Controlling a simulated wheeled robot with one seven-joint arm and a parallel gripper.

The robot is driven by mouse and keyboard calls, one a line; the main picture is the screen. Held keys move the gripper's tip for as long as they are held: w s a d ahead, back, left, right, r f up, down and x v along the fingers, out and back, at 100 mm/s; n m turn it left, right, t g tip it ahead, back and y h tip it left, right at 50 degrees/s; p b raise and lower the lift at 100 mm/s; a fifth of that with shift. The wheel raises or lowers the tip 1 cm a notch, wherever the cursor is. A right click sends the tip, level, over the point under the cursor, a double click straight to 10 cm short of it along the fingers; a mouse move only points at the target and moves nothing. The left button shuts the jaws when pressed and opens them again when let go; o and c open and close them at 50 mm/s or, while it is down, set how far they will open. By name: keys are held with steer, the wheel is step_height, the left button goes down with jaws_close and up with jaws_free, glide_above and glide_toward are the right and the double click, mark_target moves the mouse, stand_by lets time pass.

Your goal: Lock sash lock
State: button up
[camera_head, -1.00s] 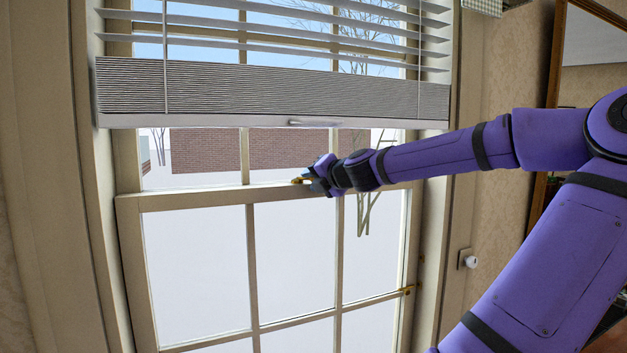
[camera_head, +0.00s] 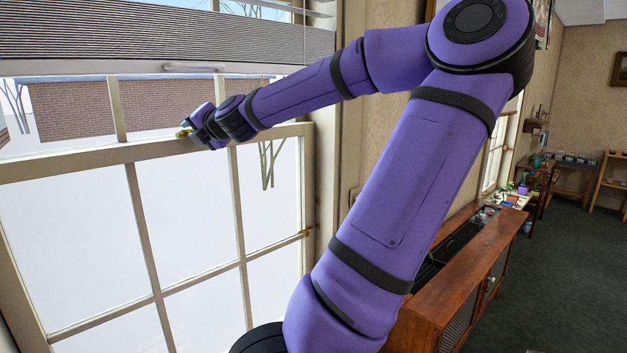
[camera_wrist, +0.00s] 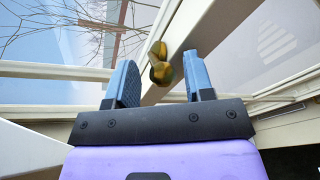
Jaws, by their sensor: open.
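The sash lock (camera_head: 183,133) is a small brass piece on the meeting rail of the window (camera_head: 70,160), at the left in the head view. In the wrist view the lock (camera_wrist: 159,66) shows as a rounded brass knob with a second lobe above it. My gripper (camera_wrist: 160,80) is open, with one blue finger on each side of the lock, which appears between and just beyond the fingertips. I cannot tell whether either finger touches it. In the head view my gripper (camera_head: 192,132) is at the rail, and its wrist partly hides the lock.
A grey pleated blind (camera_head: 150,45) hangs above the rail. A small brass fitting (camera_head: 305,232) sits on the window's right side. A wooden cabinet (camera_head: 420,315) stands right of the window, partly behind my arm. Open dark floor (camera_head: 560,285) lies at the right.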

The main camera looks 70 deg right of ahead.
steer(key=shift+a+m+g+h, duration=0.4)
steer(key=shift+m+g+h, duration=0.2)
steer(key=shift+m+h, duration=0.35)
steer(key=shift+w+a+m+g+h, duration=0.2)
steer(key=shift+a+m+g+h, duration=0.15)
steer(key=shift+m+g+h, duration=0.6)
steer(key=shift+w+a+m+g+h, duration=0.15)
steer(key=shift+a+m+g+h, duration=0.2)
steer(key=shift+m+h, duration=0.25)
